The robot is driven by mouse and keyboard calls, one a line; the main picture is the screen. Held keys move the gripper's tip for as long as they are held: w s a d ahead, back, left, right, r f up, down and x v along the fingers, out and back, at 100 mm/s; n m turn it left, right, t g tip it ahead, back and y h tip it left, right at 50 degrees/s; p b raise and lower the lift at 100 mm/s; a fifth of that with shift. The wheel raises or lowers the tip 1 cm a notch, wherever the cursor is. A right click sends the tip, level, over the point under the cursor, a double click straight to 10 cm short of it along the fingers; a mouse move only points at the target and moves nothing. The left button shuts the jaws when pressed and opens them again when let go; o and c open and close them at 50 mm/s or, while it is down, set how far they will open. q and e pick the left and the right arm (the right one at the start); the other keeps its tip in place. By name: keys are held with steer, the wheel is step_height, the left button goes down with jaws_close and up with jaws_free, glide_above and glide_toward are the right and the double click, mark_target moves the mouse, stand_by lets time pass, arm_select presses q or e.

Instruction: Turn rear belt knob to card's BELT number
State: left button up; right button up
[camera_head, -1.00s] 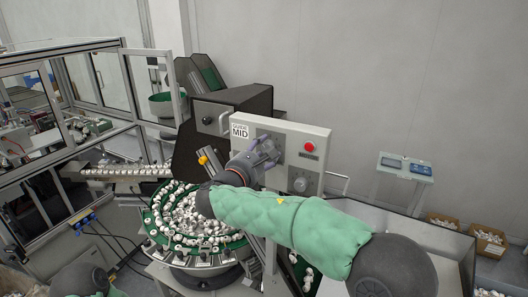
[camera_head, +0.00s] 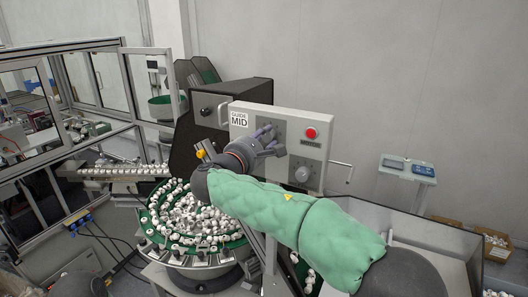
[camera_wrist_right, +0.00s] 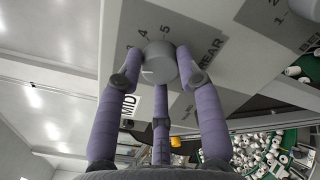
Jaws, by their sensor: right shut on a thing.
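The control panel (camera_head: 277,114) is a pale box with a white card (camera_head: 238,118) at its left that reads GUIDE MID. My right gripper (camera_head: 271,142) is at the panel's middle and hides the knob there. In the right wrist view, the gripper (camera_wrist_right: 162,75) is shut on a round grey knob (camera_wrist_right: 159,63). The panel around it shows 3, 4, 5 and the word REAR. Where the knob points cannot be told. A second dial knob (camera_head: 303,174) sits lower right, free; it shows partly in the wrist view (camera_wrist_right: 306,8). My left gripper is out of view.
A red button (camera_head: 311,133) is above the second knob. The round feeder bowl (camera_head: 246,243) full of white caps lies below my right arm. A handle (camera_head: 341,172) sticks out at the panel's right. A small grey-green stand (camera_head: 407,168) is further right.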

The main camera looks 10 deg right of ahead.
steer(key=m+b, duration=0.6)
steer(key=b, duration=0.1)
steer(key=shift+f, duration=0.35)
steer(key=m+b, duration=0.2)
steer(key=shift+a+m, duration=0.1)
steer(key=shift+m, duration=0.3)
steer(key=shift+r+m+b, duration=0.15)
steer(key=shift+m+b, duration=0.7)
steer(key=shift+m, duration=0.25)
steer(key=o, duration=1.1)
steer(key=shift+r, duration=0.1)
steer(key=shift+o, duration=0.2)
